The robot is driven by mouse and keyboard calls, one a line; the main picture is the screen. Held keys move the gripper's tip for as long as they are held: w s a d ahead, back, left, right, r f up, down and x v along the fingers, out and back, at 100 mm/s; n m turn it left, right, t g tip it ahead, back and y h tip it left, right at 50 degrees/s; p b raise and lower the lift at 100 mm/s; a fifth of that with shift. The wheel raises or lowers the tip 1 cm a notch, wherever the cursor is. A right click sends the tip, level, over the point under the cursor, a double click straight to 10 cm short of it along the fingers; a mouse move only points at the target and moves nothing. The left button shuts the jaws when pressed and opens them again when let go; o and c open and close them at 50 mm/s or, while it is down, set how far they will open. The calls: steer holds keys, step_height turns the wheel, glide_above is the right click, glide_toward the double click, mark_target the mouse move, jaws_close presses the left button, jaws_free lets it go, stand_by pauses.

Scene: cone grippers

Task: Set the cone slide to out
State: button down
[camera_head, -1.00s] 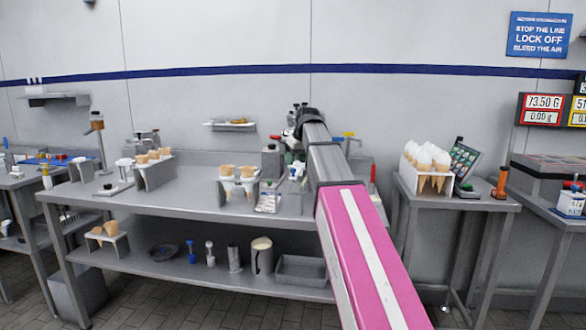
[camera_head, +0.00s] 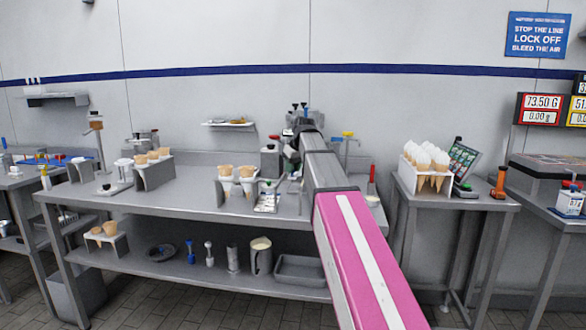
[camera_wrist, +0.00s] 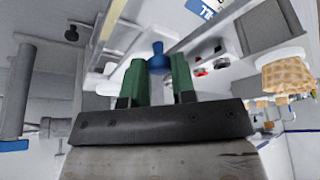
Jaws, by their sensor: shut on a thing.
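My gripper (camera_wrist: 157,75) has two green fingers, shut on a small blue knob (camera_wrist: 158,56) that shows between their tips in the wrist view. The knob appears to belong to the cone slide, but the slide's body and its position cannot be told. In the head view my gripper is largely hidden behind my pink and grey arm, over the back of the middle bench. A waffle cone (camera_wrist: 287,76) shows at the right of the wrist view, apart from the fingers.
The steel bench (camera_head: 180,200) carries a holder with cones (camera_head: 237,181) left of my arm and another cone holder (camera_head: 153,168) farther left. Filled white-topped cones (camera_head: 428,160) stand on a side table at right. A grey tray (camera_head: 300,270) lies on the lower shelf.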

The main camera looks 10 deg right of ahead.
steer(key=s+a, duration=0.3)
steer(key=s, duration=0.6)
steer(key=s+a, duration=0.3)
steer(key=s, duration=0.7)
steer(key=shift+s, duration=0.25)
steer(key=shift+a, duration=0.1)
steer(key=c, duration=1)
jaws_free()
steer(key=shift+s, duration=0.1)
steer(key=shift+o, duration=0.2)
steer(key=shift+r, duration=0.1)
steer(key=v, duration=1)
steer(key=shift+r, duration=0.3)
steer(key=shift+s, duration=0.1)
